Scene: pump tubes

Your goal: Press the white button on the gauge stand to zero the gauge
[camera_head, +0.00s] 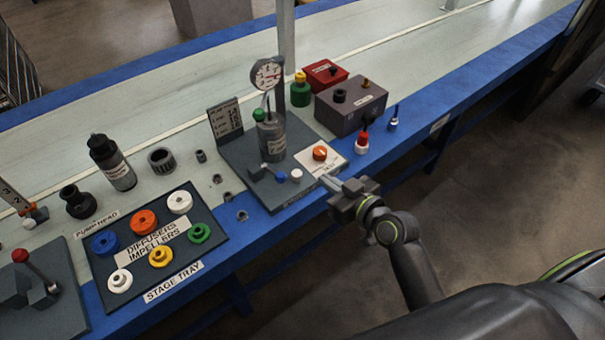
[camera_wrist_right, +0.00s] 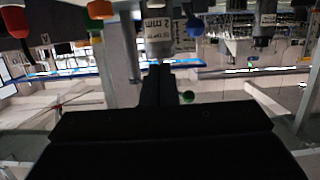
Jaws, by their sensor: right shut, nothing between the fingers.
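The gauge stand (camera_head: 240,160) is a dark grey base with a round white dial gauge (camera_head: 267,74) on a post. The white button (camera_head: 296,174) is a small round cap near the stand's front edge, between a blue-tipped lever (camera_head: 281,176) and an orange knob (camera_head: 320,153) on a white panel. My left gripper is not in view.
A grey box (camera_head: 350,108) and a red box (camera_head: 325,75) stand behind right. The stage tray (camera_head: 218,222) with coloured rings lies to the left.

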